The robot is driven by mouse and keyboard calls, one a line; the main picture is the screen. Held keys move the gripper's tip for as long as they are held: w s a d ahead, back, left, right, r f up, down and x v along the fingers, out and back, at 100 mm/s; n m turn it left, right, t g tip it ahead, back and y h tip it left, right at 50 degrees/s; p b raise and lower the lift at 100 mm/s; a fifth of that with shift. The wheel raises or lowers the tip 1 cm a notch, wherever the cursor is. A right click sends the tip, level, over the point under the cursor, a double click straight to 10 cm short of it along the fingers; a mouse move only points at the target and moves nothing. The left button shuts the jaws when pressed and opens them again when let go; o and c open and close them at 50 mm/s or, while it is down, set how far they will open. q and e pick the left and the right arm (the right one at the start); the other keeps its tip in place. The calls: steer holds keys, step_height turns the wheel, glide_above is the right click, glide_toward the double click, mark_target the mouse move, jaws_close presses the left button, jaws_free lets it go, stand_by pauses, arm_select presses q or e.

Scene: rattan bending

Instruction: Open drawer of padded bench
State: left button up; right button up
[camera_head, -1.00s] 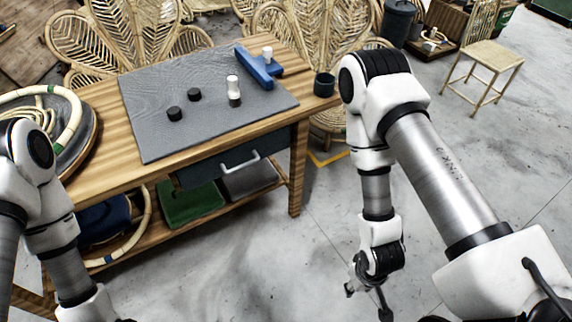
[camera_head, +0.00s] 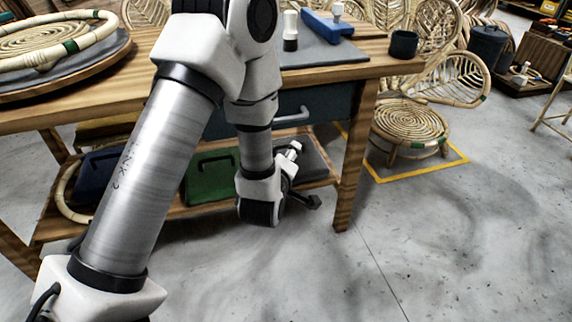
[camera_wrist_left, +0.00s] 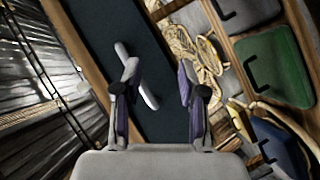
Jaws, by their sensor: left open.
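The padded bench (camera_head: 90,108) is a wooden workbench with a grey pad (camera_head: 320,52) on top. Its dark drawer (camera_head: 325,103) sits under the top and looks shut. The pale bar handle (camera_head: 295,118) shows just right of my left arm. My left gripper (camera_head: 303,175) is open, below and in front of the handle, apart from it in the head view. In the left wrist view, the handle (camera_wrist_left: 149,94) shows beyond the two open fingers (camera_wrist_left: 158,105), nearer the left finger, which partly covers it. Nothing is in the jaws. My right gripper is out of view.
A green bin (camera_head: 210,178) and a blue bin (camera_head: 103,170) sit on the lower shelf. A bench leg (camera_head: 352,165) stands right of the drawer. A rattan chair (camera_head: 412,122) is at the right. The floor in front is clear.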

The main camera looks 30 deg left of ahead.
mark_target(284, 119)
arm_select(q)
steer(key=w+a+r+n+t+y+b, duration=0.1)
steer(key=w+a+n+b, duration=0.1)
steer(key=b, duration=0.1)
steer(key=w+a+r+n+t+y+b, duration=0.1)
steer(key=w+a+n+b, duration=0.1)
steer(key=w+b, duration=0.1)
steer(key=w+a+r+n+t+y+b, duration=0.1)
steer(key=w+a+n+y+b, duration=0.1)
steer(key=b, duration=0.2)
steer(key=shift+w+a+r+n, duration=0.2)
steer(key=shift+w+r+n, duration=0.1)
steer(key=shift+w, duration=0.1)
jaws_close()
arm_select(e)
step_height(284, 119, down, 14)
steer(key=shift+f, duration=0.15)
